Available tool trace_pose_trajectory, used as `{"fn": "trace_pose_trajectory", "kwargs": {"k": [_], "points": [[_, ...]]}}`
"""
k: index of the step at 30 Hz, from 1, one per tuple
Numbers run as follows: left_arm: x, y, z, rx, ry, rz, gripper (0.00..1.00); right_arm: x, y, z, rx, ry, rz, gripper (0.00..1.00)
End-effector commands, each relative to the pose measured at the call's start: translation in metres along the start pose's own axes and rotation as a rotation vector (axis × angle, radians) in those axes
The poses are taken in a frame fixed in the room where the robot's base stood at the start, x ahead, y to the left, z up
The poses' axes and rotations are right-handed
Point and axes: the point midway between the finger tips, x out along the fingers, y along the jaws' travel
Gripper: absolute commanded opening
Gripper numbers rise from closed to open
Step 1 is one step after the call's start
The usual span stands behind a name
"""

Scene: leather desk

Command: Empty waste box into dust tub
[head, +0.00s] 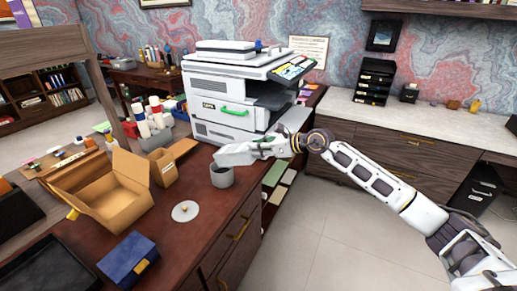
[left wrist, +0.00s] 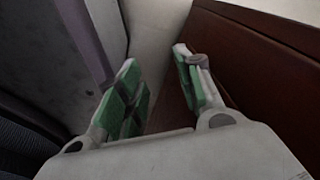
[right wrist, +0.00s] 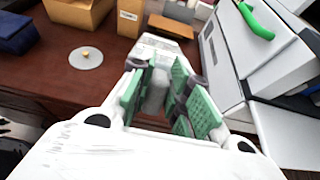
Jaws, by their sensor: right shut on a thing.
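The waste box (head: 234,154) is a whitish slim box held by my right gripper (head: 268,148), directly above the dust tub. In the right wrist view, the waste box (right wrist: 160,50) extends beyond my right gripper (right wrist: 156,82), whose green pads are closed around its pale grey grip. The dust tub (head: 222,177) is a round grey cup with a dark inside, upright near the desk's right edge. Its contents cannot be made out. My left gripper (left wrist: 156,62) is open and empty beside a dark reddish panel, outside the head view.
A round pale disc with a knob (head: 185,211) lies in front of the tub. An open cardboard box (head: 125,200), a small tan box (head: 163,168) and a blue box (head: 128,257) stand to the left. The printer (head: 222,105) stands behind.

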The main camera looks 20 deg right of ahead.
Motion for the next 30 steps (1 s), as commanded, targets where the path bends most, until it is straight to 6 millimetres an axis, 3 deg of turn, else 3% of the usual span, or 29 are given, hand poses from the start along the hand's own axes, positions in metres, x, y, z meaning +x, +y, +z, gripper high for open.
{"fn": "trace_pose_trajectory", "kwargs": {"k": [30], "points": [[0.002, 0.007, -0.022, -0.006, 0.019, 0.008, 0.35, -0.001, 0.000, -0.003, -0.001, -0.026, 0.000, 0.00]]}}
